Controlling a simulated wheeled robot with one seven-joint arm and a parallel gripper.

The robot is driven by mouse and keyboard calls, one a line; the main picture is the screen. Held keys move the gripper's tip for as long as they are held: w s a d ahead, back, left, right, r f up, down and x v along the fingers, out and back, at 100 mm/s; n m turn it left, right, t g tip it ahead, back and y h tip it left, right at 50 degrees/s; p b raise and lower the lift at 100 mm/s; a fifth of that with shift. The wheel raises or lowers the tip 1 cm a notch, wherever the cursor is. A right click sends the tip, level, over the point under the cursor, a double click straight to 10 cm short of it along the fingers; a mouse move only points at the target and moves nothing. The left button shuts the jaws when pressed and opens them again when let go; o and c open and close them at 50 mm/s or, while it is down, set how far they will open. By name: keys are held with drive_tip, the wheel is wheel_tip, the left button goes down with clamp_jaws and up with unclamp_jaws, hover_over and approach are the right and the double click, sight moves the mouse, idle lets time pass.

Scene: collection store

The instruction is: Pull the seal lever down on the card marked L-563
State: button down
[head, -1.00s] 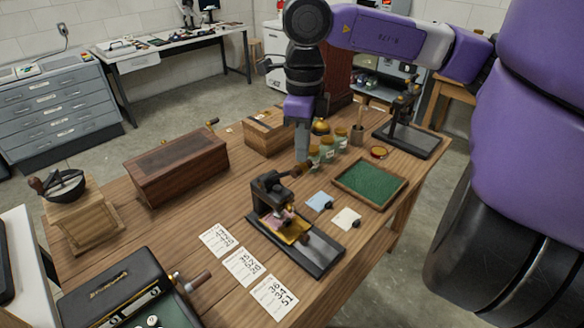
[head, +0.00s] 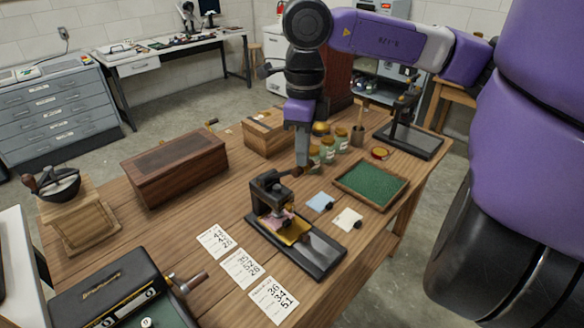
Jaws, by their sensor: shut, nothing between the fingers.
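The seal press (head: 268,190) is a black stand on a long dark base in the middle of the wooden table. Its lever (head: 286,173) points back to the right, with its end close to my gripper. A pink card (head: 272,223) lies under the press head beside a yellow plate (head: 296,233). A blue card (head: 319,201) and a white card (head: 347,218), each with a dark knob, lie right of the press. I cannot read L-563 on any card. My gripper (head: 301,163) is shut, pointing down at the lever's end; I cannot tell if they touch.
A green-lined tray (head: 399,201), several jars (head: 327,150) and a black stand (head: 432,145) are to the right and behind. A wooden box (head: 172,165) stands left. Several number sheets (head: 241,267) and a black case (head: 95,290) lie in front. Table between box and press is clear.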

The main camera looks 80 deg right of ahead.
drive_tip(key=shift+s+a+f+b, duration=0.15)
drive_tip(key=shift+s+f+b, duration=0.15)
drive_tip(key=shift+f+b, duration=0.3)
drive_tip(key=shift+s+a+f+b, duration=0.15)
drive_tip(key=shift+s+f+b, duration=0.2)
drive_tip(key=shift+b, duration=0.35)
drive_tip(key=shift+w+f, duration=0.1)
drive_tip(key=shift+s+a+f+b, duration=0.15)
drive_tip(key=shift+s+f+b, duration=0.05)
drive_tip(key=shift+f+b, duration=0.45)
drive_tip(key=shift+s+a+f+b, duration=0.2)
drive_tip(key=shift+f+b, duration=0.2)
drive_tip(key=shift+b, duration=0.3)
drive_tip(key=shift+s+a+f+b, duration=0.1)
drive_tip(key=shift+s+f+b, duration=0.05)
drive_tip(key=shift+f+b, duration=0.55)
drive_tip(key=shift+s+f+b, duration=0.1)
drive_tip(key=shift+f+b, duration=0.4)
drive_tip(key=shift+b, duration=0.25)
